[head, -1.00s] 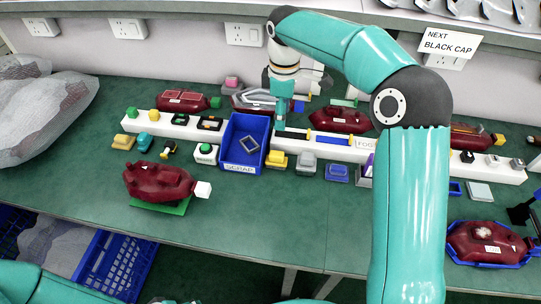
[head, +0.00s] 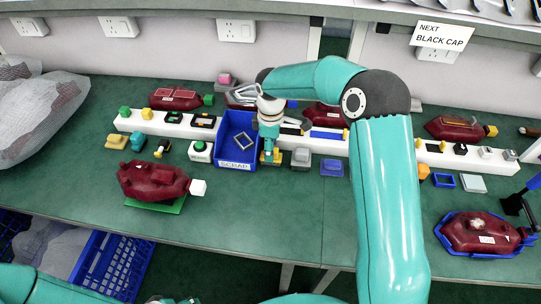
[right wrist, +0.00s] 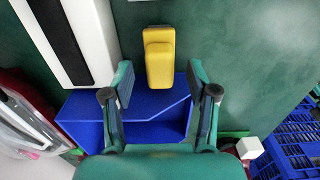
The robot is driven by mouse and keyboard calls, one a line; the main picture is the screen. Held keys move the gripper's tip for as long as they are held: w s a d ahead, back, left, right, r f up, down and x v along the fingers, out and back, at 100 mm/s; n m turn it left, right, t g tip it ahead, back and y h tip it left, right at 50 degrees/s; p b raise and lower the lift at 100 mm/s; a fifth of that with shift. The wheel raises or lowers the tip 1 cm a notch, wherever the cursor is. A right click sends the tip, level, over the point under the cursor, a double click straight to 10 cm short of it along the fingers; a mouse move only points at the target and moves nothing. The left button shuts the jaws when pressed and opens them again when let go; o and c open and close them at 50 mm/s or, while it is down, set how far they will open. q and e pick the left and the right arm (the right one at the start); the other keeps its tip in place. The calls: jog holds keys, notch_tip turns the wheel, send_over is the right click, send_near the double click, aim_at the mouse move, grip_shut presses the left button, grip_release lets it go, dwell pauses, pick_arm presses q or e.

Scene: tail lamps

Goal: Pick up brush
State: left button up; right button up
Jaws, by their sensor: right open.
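My right gripper (head: 270,146) is open and low over the table, just right of the blue scrap bin. A stepped yellow block (right wrist: 160,57) stands just ahead of and between its open fingers (right wrist: 161,86) in the right wrist view, not gripped. The same yellow block (head: 271,157) is partly hidden by the gripper in the head view. I cannot tell whether it is the brush. A black tool with a blue handle (head: 513,205) at the far right looks brush-like, but it is too small to be sure. My left gripper is out of view.
The blue scrap bin (head: 236,164) stands beside the right gripper and holds a grey frame. A white rail (head: 165,129) with small parts runs behind. Grey (head: 301,158) and blue (head: 332,168) blocks sit to the right.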

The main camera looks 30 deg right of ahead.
jog(key=shift+f, duration=0.85)
grip_shut()
jog(key=shift+r, duration=0.1)
jog(key=shift+w+r, duration=0.1)
jog(key=shift+r, duration=0.35)
notch_tip(320, 180, up, 19)
jog(key=shift+p, duration=0.45)
